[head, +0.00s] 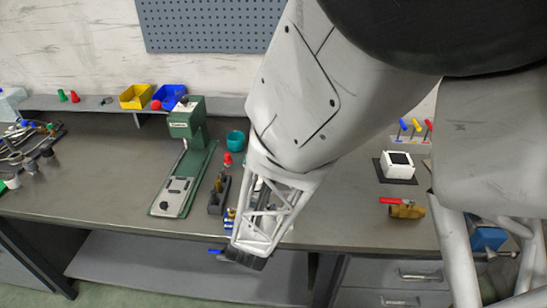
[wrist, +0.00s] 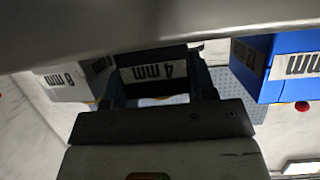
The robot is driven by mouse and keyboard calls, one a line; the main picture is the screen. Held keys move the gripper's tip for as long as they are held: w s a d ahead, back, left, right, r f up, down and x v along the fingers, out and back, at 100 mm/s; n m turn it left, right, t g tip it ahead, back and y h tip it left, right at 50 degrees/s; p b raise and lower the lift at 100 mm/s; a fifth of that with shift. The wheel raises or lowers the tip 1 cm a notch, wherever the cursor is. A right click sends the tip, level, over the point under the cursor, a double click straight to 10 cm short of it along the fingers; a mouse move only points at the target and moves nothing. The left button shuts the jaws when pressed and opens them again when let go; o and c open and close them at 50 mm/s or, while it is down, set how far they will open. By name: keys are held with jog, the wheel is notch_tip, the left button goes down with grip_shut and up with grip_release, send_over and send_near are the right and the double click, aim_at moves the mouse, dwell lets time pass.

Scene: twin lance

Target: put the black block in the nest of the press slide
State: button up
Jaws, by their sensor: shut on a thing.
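The black block (wrist: 155,72), with a white label that seems to read 4 mm, shows between the fingers of my gripper (wrist: 161,82) in the wrist view. My gripper is shut on it. In the head view my gripper (head: 244,258) is low at the table's front edge, and I cannot make out the block there. The green press (head: 190,122) stands to the left of my gripper. Its grey slide (head: 177,192) lies on the green base, pointing toward the front edge. The nest is too small to make out clearly.
In the wrist view a white block (wrist: 72,82) is left of the black one and a blue block (wrist: 278,68) is right. A dark holder (head: 218,194) stands between press and gripper. A teal cup (head: 236,140) and a red piece (head: 228,158) are behind.

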jog(key=shift+f, duration=0.25)
jog(key=o, duration=1)
jog(key=shift+o, duration=0.2)
jog(key=v, duration=0.7)
jog(key=shift+s+r, duration=0.25)
jog(key=shift+s, duration=0.1)
jog(key=shift+w+r, duration=0.1)
